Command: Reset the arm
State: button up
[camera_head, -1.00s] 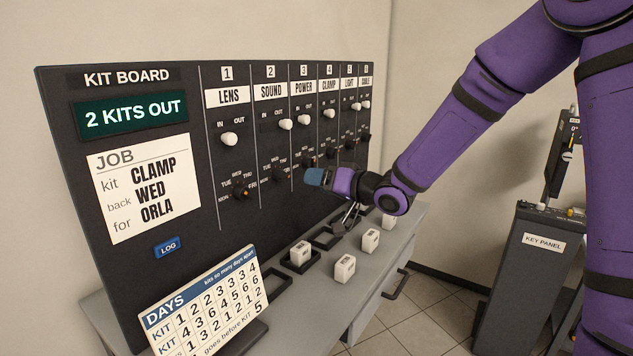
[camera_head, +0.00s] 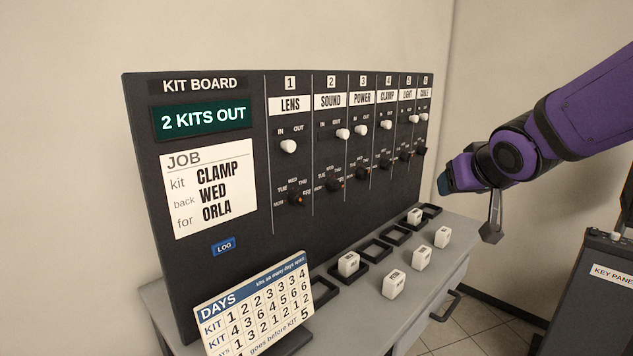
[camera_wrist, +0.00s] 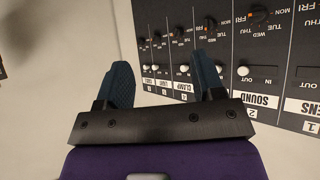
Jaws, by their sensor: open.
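My purple arm comes in from the right in the head view. My gripper (camera_head: 443,185) is held in the air to the right of the kit board (camera_head: 260,255), clear of its face and above the desk. In the wrist view the two blue fingers of my gripper (camera_wrist: 165,85) stand wide apart with nothing between them. Behind them the board's knobs and dials show upside down. The board reads "2 KITS OUT", and its job card (camera_head: 208,190) reads kit CLAMP, back WED, for ORLA.
A grey desk (camera_head: 400,325) stands before the board, with several white blocks, one of them a front block (camera_head: 394,285), and black square frames. A days chart (camera_head: 255,305) leans at the front left. A key panel stand (camera_head: 590,310) is at the right.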

jog(key=s+d+g, duration=0.2)
jog(key=s, duration=1)
jog(key=s+d+g, duration=0.1)
jog(key=s+g, duration=0.2)
jog(key=s, duration=0.9)
jog(key=shift+d+r+m, duration=0.3)
jog(key=shift+d+r, duration=0.1)
